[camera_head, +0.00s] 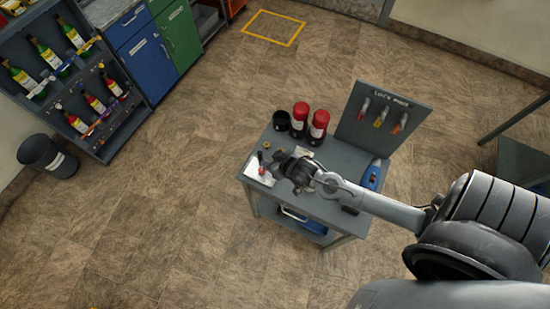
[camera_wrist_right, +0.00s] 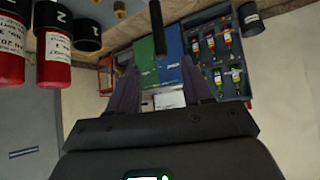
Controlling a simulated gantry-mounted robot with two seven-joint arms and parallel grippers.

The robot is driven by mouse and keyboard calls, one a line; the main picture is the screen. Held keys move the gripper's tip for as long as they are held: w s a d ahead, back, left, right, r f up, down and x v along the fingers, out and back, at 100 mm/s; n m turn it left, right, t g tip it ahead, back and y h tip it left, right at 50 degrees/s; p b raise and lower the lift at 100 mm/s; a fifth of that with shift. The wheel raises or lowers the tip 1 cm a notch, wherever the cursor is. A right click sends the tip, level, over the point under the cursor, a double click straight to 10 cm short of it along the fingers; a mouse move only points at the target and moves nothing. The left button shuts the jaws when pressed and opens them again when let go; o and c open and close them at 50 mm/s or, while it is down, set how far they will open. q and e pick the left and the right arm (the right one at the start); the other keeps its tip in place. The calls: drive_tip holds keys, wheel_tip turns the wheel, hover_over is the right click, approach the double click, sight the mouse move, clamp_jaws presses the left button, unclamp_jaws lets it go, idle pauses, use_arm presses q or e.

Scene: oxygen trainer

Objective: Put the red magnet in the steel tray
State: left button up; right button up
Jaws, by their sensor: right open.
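A small red piece, which looks like the red magnet (camera_head: 262,171), shows at the left end of the grey table. It is beside or over a pale flat rectangle (camera_head: 255,176) that may be the steel tray; I cannot tell if they touch. My right gripper (camera_head: 284,168) is just right of the red piece, above the table, and partly hides the pale rectangle. In the right wrist view its fingers (camera_wrist_right: 161,88) are apart with nothing gripped. A dark upright rod (camera_wrist_right: 155,42) shows beyond them. My left gripper is out of view.
A grey lock board (camera_head: 358,125) rises at the back right. A blue item (camera_head: 372,176) lies at the right end. Floor left of the table is clear.

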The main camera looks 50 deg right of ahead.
drive_tip(key=s+a+r+n+g, duration=0.1)
drive_tip(key=s+a+r+g, duration=0.1)
drive_tip(key=s+a+r, duration=0.2)
drive_tip(key=s+a+r+n+g+y, duration=0.1)
drive_tip(key=s+a+r+n+g, duration=0.1)
drive_tip(key=s, duration=0.9)
wheel_tip(320, 180, up, 3)
drive_tip(key=a+g, duration=0.1)
drive_tip(key=a, duration=0.1)
drive_tip(key=shift+s+a+f+n, duration=0.2)
drive_tip(key=shift+a+n, duration=0.1)
drive_tip(key=shift+a, duration=0.1)
